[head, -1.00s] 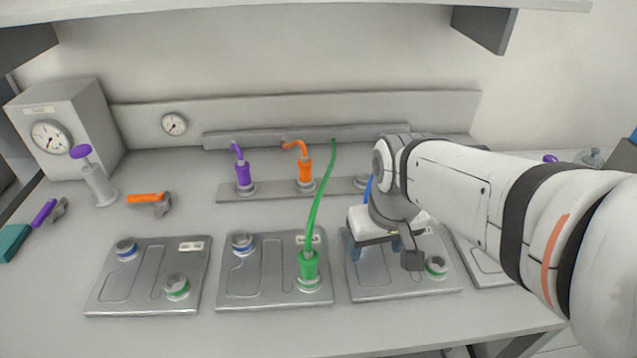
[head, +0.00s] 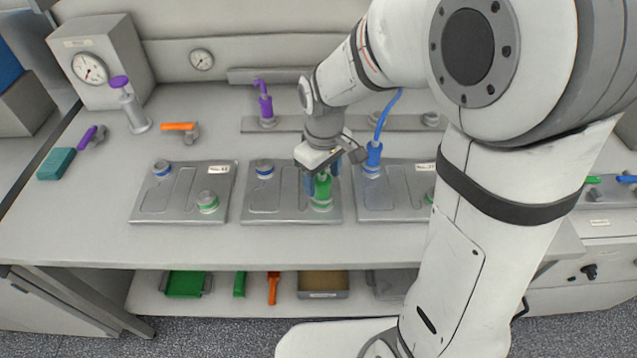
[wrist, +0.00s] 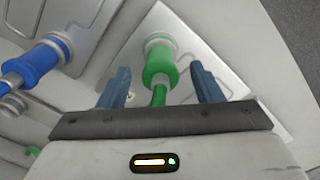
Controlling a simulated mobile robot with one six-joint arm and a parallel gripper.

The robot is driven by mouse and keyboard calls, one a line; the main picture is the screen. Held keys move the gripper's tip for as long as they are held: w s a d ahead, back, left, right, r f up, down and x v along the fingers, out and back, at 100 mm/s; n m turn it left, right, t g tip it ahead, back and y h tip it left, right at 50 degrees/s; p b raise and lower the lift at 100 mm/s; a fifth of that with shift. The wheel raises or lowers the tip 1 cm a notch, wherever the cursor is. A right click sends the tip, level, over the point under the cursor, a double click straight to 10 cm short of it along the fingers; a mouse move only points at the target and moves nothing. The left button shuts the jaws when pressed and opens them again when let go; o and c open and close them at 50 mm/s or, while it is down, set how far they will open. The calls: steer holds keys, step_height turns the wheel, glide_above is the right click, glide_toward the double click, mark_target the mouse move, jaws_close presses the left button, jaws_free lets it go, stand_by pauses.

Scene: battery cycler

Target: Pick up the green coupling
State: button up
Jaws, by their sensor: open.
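The green coupling (head: 322,186) sits upright on a green-ringed port of the middle metal plate (head: 270,208) in the head view. My gripper (head: 323,184) is right at it, coming from above and behind. In the wrist view the green coupling (wrist: 159,66) stands between the two blue fingers of my open gripper (wrist: 165,85), with a visible gap on each side. Its hose runs back under the gripper body. In the head view my gripper and arm hide the upper hose.
A blue coupling (head: 373,157) with its hose stands on the plate to the right, close by. A purple coupling (head: 266,108) stands on the rear rail. The left plate (head: 150,205) carries empty blue and green ports. A lower shelf holds trays.

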steer(key=shift+f, duration=1.4)
steer(key=shift+c, duration=0.6)
steer(key=c, duration=1)
